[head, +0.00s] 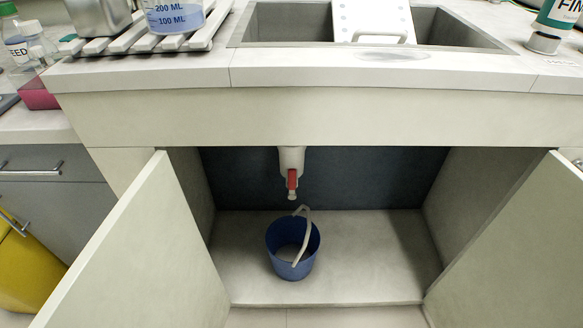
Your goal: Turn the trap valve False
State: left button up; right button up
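The trap valve shows in the head view as a red handle (292,179) on the white trap (291,159) under the sink. The red handle hangs down vertically, with a short pale spout (292,195) below it. A blue bucket (283,261) with a raised white handle (303,235) stands on the cabinet floor below the spout. Its inside looks pale at the bottom, and I cannot tell whether it holds liquid. Neither of my grippers is in view.
The left cabinet door (150,255) and right cabinet door (520,250) stand open on either side. The cabinet floor (375,255) is clear around the bucket. Above, the sink (290,22) holds a white board (372,20). A beaker (174,17) stands on a slatted rack.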

aim_at(292, 172)
jog(key=j, duration=0.45)
jog(key=i+j, duration=0.15)
jog(key=j, duration=0.25)
jog(key=j+u, duration=0.1)
jog(key=j, duration=0.35)
jog(key=k+j+u, duration=0.2)
jog(key=i+j+z, duration=0.2)
jog(key=i+l, duration=0.1)
